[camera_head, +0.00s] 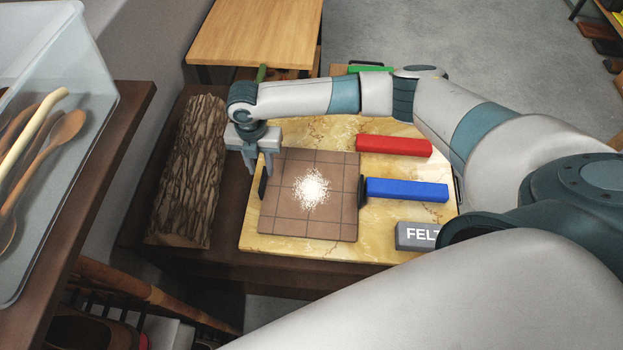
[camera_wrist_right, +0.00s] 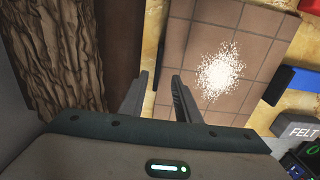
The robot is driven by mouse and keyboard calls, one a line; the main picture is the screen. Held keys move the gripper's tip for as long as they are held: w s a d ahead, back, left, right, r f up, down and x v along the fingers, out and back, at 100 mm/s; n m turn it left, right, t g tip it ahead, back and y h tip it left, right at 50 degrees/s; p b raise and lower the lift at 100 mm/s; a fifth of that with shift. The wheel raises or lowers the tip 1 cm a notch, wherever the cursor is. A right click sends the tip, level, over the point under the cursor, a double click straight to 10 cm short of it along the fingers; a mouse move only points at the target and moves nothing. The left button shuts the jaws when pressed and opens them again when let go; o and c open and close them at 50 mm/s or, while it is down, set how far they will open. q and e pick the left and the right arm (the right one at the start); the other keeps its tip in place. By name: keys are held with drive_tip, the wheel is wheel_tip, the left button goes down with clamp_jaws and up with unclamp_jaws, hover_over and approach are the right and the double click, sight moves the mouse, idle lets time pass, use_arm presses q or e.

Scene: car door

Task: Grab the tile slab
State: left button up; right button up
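The tile slab (camera_head: 335,225) is a square brown tiled board with a heap of white grains (camera_head: 311,188) on it. It lies flat on a yellow marble-like board (camera_head: 300,255). Dark grips show at its left edge (camera_head: 263,184) and right edge (camera_head: 362,190). My right gripper (camera_head: 259,168) is at the slab's upper left corner, pointing down, with its two fingers apart. I cannot tell whether a finger touches the slab. My left gripper is out of view.
A rough bark block (camera_head: 190,175) stands left of the board. Red (camera_head: 393,145) and blue (camera_head: 407,189) bars and a grey FELT block (camera_head: 416,236) lie to the right. A clear bin of wooden spoons (camera_head: 60,130) is at the far left.

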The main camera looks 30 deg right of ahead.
sight(262, 178)
drive_tip(key=shift+f+p, duration=0.35)
drive_tip(key=shift+p, duration=0.05)
drive_tip(key=f+p, duration=0.1)
drive_tip(key=f, duration=0.3)
drive_tip(key=shift+w+a+p, duration=0.1)
drive_tip(key=shift+a+p, duration=0.1)
drive_tip(key=shift+p, duration=0.2)
drive_tip(key=shift+f, duration=0.25)
drive_tip(key=shift+c, duration=0.3)
clamp_jaws()
drive_tip(key=shift+w, duration=0.1)
idle(0.8)
